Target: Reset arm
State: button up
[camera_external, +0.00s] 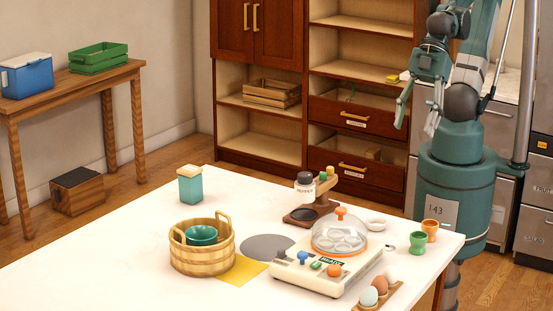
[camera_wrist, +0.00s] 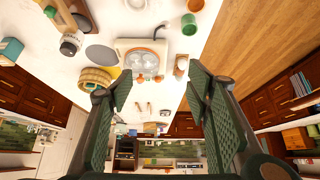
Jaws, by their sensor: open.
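My gripper (camera_external: 417,115) hangs at the upper right of the external view, close to my green column, with its fingers pointing down. It is open and empty, well above the white table (camera_external: 110,262) and beyond its back right edge. In the wrist view the two ridged green fingers of my gripper (camera_wrist: 160,88) stand wide apart with nothing between them. The egg cooker (camera_external: 340,255), with its clear dome and orange knob, stands on the table away from the gripper. It also shows in the wrist view (camera_wrist: 128,47).
On the table are a wooden tub (camera_external: 203,260) with a green bowl, a teal canister (camera_external: 190,188), a pepper jar (camera_external: 304,185), egg cups (camera_external: 418,243) and an egg holder (camera_external: 362,307). Shelves (camera_external: 260,145) stand behind. The table's left front is clear.

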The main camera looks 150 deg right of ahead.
notch_tip(320, 180, down, 7)
jog(key=b, duration=0.5)
jog(key=shift+r+b, duration=0.15)
jog(key=shift+b, duration=0.25)
dwell(0.6)
